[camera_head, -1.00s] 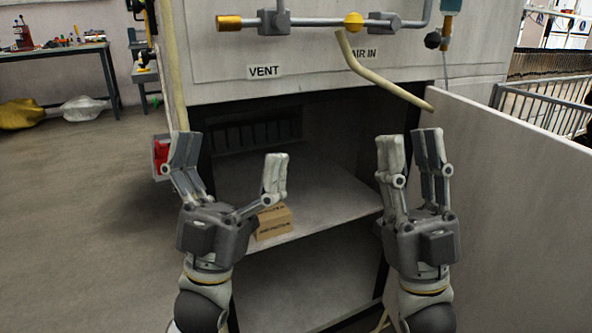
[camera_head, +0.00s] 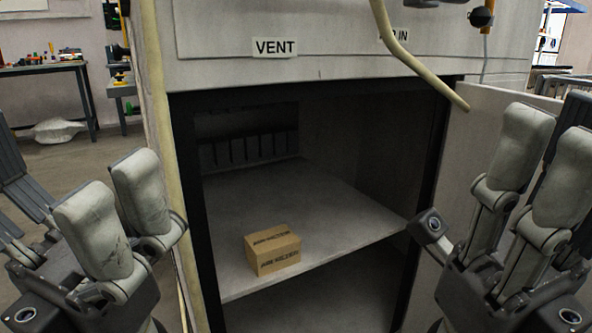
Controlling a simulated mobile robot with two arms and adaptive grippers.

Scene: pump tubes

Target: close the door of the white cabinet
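The white cabinet (camera_head: 350,62) stands in front of me with its lower compartment open. Its white door (camera_head: 478,125) stands swung out on the right side, partly hidden behind my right gripper. My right gripper (camera_head: 535,150) is at the right, fingers up and spread, in front of the door in the picture. I cannot tell if it touches the door. My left gripper (camera_head: 70,190) is at the lower left, open and empty, beside the cabinet's left edge.
A small brown box (camera_head: 272,250) lies on the cabinet's inner shelf (camera_head: 345,215). A beige hose (camera_head: 415,60) hangs down near the door's top.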

